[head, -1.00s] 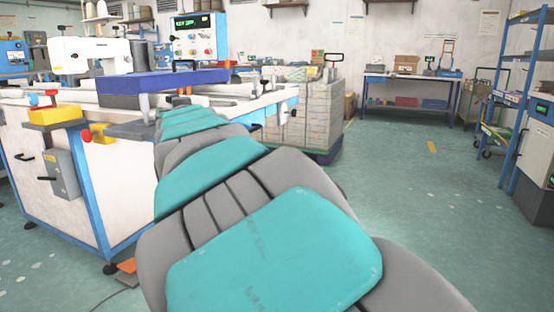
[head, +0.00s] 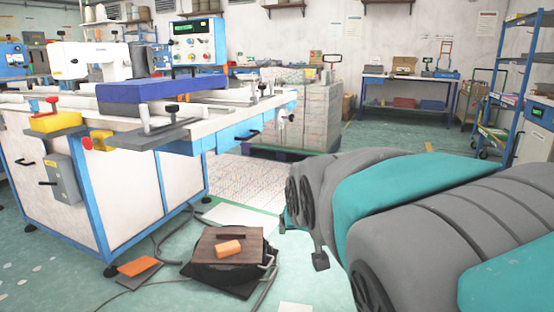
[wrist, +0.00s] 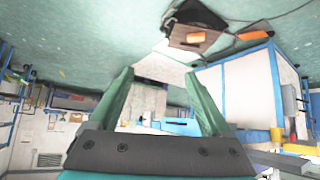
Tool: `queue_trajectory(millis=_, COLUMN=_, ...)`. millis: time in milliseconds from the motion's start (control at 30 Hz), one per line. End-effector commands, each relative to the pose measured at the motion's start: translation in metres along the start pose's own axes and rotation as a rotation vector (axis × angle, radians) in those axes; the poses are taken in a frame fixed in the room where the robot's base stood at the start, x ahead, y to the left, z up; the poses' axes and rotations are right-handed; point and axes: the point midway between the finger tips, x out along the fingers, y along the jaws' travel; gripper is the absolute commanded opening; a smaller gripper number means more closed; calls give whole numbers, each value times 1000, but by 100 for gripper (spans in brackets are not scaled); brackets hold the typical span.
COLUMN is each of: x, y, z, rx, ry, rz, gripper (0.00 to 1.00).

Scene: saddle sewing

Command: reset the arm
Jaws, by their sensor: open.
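My arm, grey with teal covers, extends from the lower right of the head view toward the middle, beside the sewing table (head: 85,200). In the wrist view my gripper (wrist: 157,76) shows two green fingers spread apart with nothing between them. The wrist picture is upside down, with the floor at the top. In the head view the fingers are mostly hidden behind the arm, and I cannot make out their tips clearly.
A pedal box (head: 230,258) with an orange block (head: 228,249) and cables lies on the floor by the table. A blue block (head: 162,88) and a sewing machine (head: 90,62) are on the table. Stacked boxes (head: 300,115) stand behind. A blue shelf rack (head: 510,65) is at right.

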Motion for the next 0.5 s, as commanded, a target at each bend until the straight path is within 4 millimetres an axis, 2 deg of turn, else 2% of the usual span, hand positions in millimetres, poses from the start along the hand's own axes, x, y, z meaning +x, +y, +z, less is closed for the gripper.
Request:
queue_trajectory(millis=33, x=-8, y=17, z=26, rx=17, ry=-76, rz=14, gripper=82)
queue_trajectory(millis=100, x=-17, y=35, z=72, rx=35, ry=-198, rz=28, gripper=82)
queue_trajectory(millis=167, x=-27, y=48, z=110, rx=47, ry=-301, rz=36, gripper=82)
queue_trajectory(millis=200, x=-36, y=54, z=135, rx=54, ry=-366, rz=37, gripper=82)
queue_trajectory(millis=300, x=-62, y=66, z=198, rx=71, ry=-538, rz=37, gripper=82)
queue_trajectory(millis=400, x=-91, y=71, z=252, rx=81, ry=-689, rz=26, gripper=82)
queue_trajectory(millis=500, x=-116, y=72, z=292, rx=84, ry=-806, rz=15, gripper=82)
